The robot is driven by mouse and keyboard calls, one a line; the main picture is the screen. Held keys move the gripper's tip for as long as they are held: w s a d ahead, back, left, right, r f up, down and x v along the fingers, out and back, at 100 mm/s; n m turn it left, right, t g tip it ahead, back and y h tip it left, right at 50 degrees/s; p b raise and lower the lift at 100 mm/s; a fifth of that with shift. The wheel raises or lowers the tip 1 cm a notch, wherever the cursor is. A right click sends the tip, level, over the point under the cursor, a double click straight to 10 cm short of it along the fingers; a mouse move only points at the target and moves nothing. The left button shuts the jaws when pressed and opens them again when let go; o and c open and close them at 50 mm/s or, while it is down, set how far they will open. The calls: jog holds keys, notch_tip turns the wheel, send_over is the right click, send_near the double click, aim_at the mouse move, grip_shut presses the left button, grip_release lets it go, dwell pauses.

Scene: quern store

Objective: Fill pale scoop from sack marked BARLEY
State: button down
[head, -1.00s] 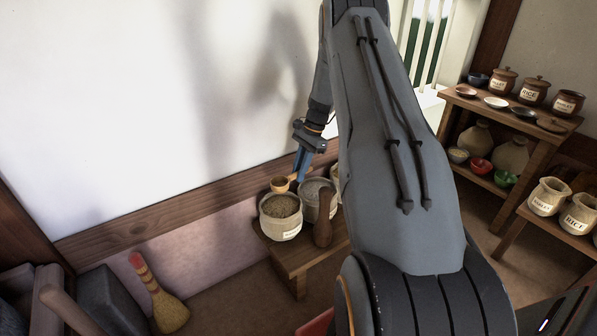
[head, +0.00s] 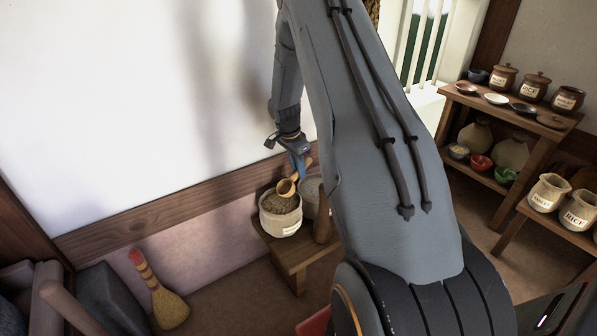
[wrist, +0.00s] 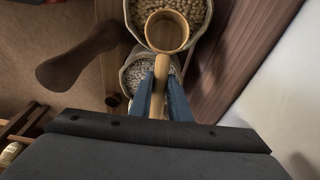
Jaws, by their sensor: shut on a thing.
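The pale wooden scoop (head: 287,187) is held by its handle in my gripper (head: 303,168), which is shut on it. In the wrist view the scoop's round cup (wrist: 167,32) is in front of the blue fingers (wrist: 160,90) and looks empty. The cup is over the left sack (head: 280,222), tilted, near the grain's surface; I cannot tell if it touches. This sack is open, full of brownish grain, and its label is too small to read. A second open sack (head: 313,190) of greyer grain stands to its right, partly hidden by a dark wooden thing and my arm.
Both sacks stand on a low wooden bench (head: 288,252) against the wall. A dark wooden handle-like thing (head: 322,222) stands beside the right sack. A broom (head: 165,300) leans at lower left. Shelves (head: 540,155) with jars and bowls stand at right.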

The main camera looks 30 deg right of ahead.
aim_at(293, 182)
jog(key=shift+s+a+f+b, duration=0.1)
jog(key=shift+a+f+b, duration=0.25)
jog(key=shift+a+f, duration=0.4)
jog(key=shift+s+a+f+b, duration=0.1)
jog(key=shift+a+f+b, duration=0.3)
jog(key=shift+f, duration=0.7)
jog(key=shift+a+f+b, duration=0.35)
jog(key=shift+a+f, duration=0.25)
jog(key=shift+f, duration=0.3)
jog(key=shift+d+f+y, duration=0.4)
jog(key=shift+d+y, duration=0.05)
jog(key=shift+y, duration=0.05)
jog(key=shift+d+y+p, duration=0.35)
jog(key=shift+y+p, duration=0.15)
jog(key=y, duration=0.1)
jog(key=d+y+b, duration=0.1)
jog(key=y+b, duration=0.1)
jog(key=shift+w+d+f+y, duration=0.2)
jog(key=shift+d+f+y, duration=0.1)
jog(key=shift+d+y, duration=0.1)
jog(key=shift+g+y, duration=0.3)
jog(key=shift+y, duration=0.3)
jog(key=shift+r+p, duration=0.85)
jog(key=shift+r, duration=2.05)
jog(key=shift+s+a, duration=0.1)
